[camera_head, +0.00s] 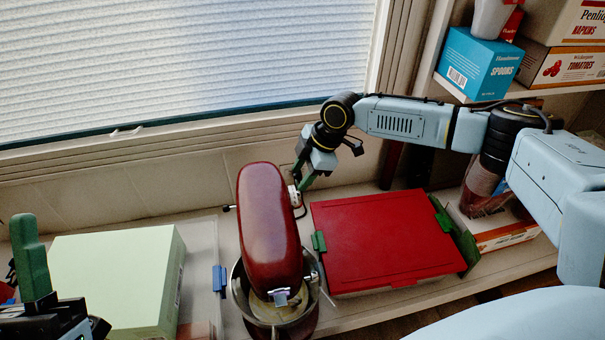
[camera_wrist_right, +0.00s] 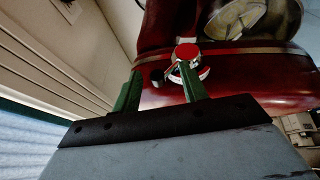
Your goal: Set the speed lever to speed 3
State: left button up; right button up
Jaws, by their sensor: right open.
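The red stand mixer (camera_head: 268,215) stands on the counter with its head over a metal bowl (camera_head: 285,318). My right gripper (camera_head: 300,180) is at the mixer's rear right side, fingers pointing down. In the right wrist view, its two green fingers (camera_wrist_right: 160,82) are apart, close to the red mixer body (camera_wrist_right: 240,88). A small dark knob (camera_wrist_right: 157,74), which may be the speed lever's end, shows between the fingertips, beside a red-capped chrome knob (camera_wrist_right: 187,52). I cannot tell whether the fingers touch it. The lever's setting is not readable. My left gripper (camera_head: 32,260) shows partly at lower left.
A red-lidded box (camera_head: 385,238) with green clips stands right of the mixer. A pale green box (camera_head: 115,275) and a clear bin with a blue clip (camera_head: 219,279) are left. The window wall is close behind. A shelf with cartons (camera_head: 480,65) is upper right.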

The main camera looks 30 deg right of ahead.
jog(key=c, duration=0.9)
jog(key=shift+r, duration=0.1)
